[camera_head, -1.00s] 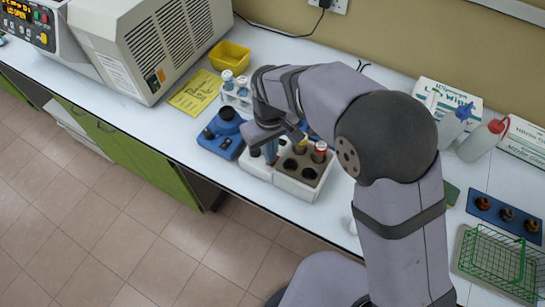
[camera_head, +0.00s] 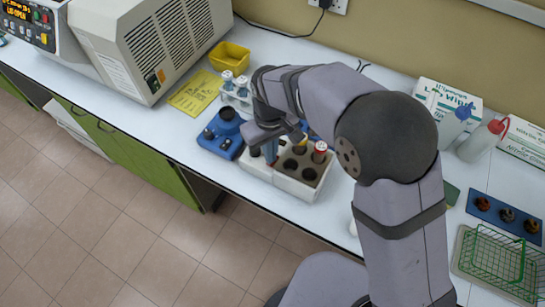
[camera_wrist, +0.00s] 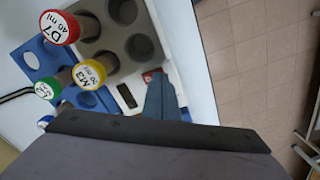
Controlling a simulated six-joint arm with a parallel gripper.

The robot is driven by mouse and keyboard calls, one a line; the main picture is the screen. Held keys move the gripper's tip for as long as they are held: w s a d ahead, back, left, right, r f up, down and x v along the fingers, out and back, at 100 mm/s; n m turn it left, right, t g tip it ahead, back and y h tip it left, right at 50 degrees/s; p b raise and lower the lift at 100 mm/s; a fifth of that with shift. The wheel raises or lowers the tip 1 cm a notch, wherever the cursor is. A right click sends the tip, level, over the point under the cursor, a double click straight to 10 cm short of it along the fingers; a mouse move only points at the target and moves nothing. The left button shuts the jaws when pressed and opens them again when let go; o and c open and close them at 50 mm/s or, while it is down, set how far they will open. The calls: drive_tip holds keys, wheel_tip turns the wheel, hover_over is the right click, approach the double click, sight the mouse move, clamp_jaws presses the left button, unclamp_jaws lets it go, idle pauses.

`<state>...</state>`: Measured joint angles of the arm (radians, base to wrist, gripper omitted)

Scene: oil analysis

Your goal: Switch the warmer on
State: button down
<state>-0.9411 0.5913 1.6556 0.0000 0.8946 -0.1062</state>
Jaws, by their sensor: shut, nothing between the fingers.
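The warmer (camera_head: 306,191) is a white block with dark round wells, standing near the bench's front edge. It also shows in the wrist view (camera_wrist: 112,70), with a small dark panel (camera_wrist: 127,96) and a red switch (camera_wrist: 151,73) on its end section. My gripper (camera_head: 271,152) is shut and empty, pointing down at that end. In the wrist view the fingertips (camera_wrist: 157,82) are right by the red switch and partly cover it. I cannot tell whether they touch it or which way it is tipped. A red-capped tube (camera_wrist: 60,27) and a yellow-capped tube (camera_wrist: 88,74) stand in the wells.
A yellow tray (camera_head: 230,56) and large machine (camera_head: 150,45) are further left. Bottles (camera_head: 482,138), boxes and a green wire basket (camera_head: 498,258) stand right.

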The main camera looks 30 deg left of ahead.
drive_tip(key=shift+f+b, duration=0.5)
drive_tip(key=shift+f, duration=0.3)
idle(1.1)
drive_tip(key=shift+r, duration=0.15)
wheel_tip(320, 180, up, 7)
drive_tip(key=p, duration=0.6)
idle(0.6)
